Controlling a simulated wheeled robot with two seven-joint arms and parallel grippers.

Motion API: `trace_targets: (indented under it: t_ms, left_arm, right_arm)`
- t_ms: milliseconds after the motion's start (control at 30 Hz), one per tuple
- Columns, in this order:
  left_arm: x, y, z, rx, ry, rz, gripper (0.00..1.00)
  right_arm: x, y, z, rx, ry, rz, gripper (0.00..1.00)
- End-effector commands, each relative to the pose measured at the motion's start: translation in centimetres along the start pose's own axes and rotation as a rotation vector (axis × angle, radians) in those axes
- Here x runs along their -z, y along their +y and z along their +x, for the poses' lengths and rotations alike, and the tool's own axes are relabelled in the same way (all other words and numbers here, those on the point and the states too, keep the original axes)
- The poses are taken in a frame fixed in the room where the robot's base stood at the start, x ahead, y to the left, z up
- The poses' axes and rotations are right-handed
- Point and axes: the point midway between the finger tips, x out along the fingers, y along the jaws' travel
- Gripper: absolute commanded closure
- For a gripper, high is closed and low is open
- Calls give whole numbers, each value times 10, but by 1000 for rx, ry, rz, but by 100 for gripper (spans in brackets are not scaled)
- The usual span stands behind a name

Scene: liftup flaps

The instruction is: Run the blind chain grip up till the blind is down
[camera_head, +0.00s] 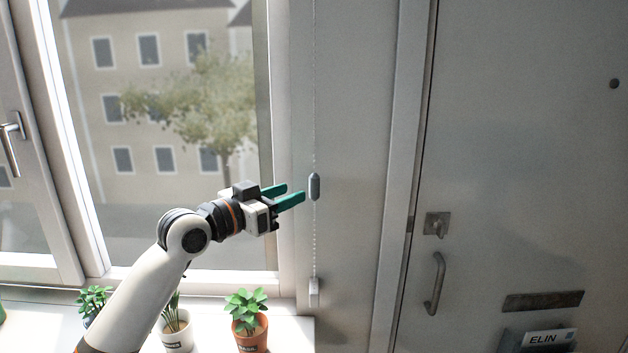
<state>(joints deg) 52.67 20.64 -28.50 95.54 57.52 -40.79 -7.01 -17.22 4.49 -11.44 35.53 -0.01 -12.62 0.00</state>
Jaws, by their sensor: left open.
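The blind chain (315,120) hangs straight down the pale wall between the window and the door. The grey chain grip (314,187) sits upright on it, about mid-height in the view. A small pale fitting (314,291) is at the chain's lower end. My left gripper (295,195) is open, its green fingers pointing right at the grip. The fingertips are just left of the grip, and I cannot tell whether they touch it. No blind cloth shows across the visible window (150,100). My right gripper is not in view.
Potted plants stand on the sill below my left arm: one in an orange pot (249,333), one in a white pot (177,331). A grey door (530,180) with a handle (434,284) is at right. The wall around the grip is clear.

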Motion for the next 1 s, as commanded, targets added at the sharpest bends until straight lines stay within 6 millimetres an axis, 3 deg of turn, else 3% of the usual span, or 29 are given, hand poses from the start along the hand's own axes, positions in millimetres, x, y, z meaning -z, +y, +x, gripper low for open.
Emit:
trace_targets:
  t_ms: [200,400,800,867,1000]
  left_arm:
    - [-4,-1,46,1,0,-2,60]
    - [-2,0,72,0,1,0,60]
    - [0,0,80,-1,0,2,60]
    - [0,0,80,-1,1,2,66]
    - [0,0,80,-1,1,1,89]
  right_arm:
    - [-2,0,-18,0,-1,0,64]
    - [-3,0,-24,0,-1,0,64]
    - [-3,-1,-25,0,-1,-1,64]
    - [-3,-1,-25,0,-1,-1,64]
    - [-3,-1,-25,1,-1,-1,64]
